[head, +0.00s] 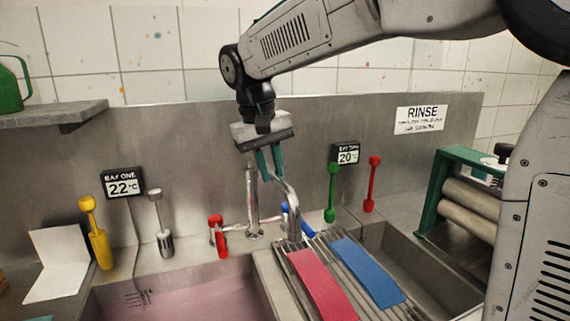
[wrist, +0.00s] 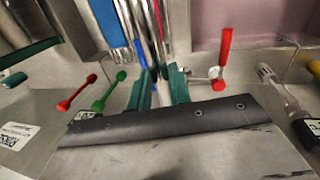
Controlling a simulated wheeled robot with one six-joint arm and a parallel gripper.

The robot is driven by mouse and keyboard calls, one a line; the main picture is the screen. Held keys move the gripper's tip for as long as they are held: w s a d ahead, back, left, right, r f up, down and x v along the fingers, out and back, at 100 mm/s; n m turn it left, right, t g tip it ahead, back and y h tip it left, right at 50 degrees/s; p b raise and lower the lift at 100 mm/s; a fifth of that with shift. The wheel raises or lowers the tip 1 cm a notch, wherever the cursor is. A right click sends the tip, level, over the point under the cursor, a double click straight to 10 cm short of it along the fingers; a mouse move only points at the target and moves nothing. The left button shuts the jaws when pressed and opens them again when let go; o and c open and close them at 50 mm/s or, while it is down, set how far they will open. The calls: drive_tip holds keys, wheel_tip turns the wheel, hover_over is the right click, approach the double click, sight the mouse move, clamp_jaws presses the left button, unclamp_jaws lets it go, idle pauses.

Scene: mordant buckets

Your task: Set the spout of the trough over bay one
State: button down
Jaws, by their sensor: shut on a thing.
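The silver spout (head: 291,203) runs from an upright pipe (head: 252,200) behind the sinks. It bends down over the ridged drainboard between the two basins. My gripper (head: 270,172), with teal fingers, is shut on the spout near its top bend. In the wrist view my gripper's fingers (wrist: 159,88) stand either side of the spout, and the exact grip is partly hidden. Bay one is the left basin (head: 180,301) of the trough, with pinkish liquid in it, under the sign "BAY ONE 22°C" (head: 123,184). The spout's end is to the right of this basin.
A red tap handle (head: 218,236) and a blue one (head: 299,222) flank the pipe. Pink (head: 323,284) and blue (head: 366,272) strips lie on the drainboard (head: 284,272). Yellow (head: 96,235), grey, green and red levers stand along the back. A green-framed roller press (head: 468,200) stands right.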

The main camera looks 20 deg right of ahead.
drive_tip(key=w+a+m+g, duration=0.1)
drive_tip(key=w+a+m, duration=0.3)
drive_tip(key=a+m, duration=0.4)
drive_tip(key=shift+a+g, duration=0.3)
drive_tip(key=shift+a, duration=1.4)
drive_tip(key=c, duration=1.3)
unclamp_jaws()
drive_tip(key=s+v, duration=0.1)
drive_tip(key=v, duration=0.6)
drive_tip(key=shift+w+r, duration=0.45)
drive_tip(key=shift+w, duration=0.05)
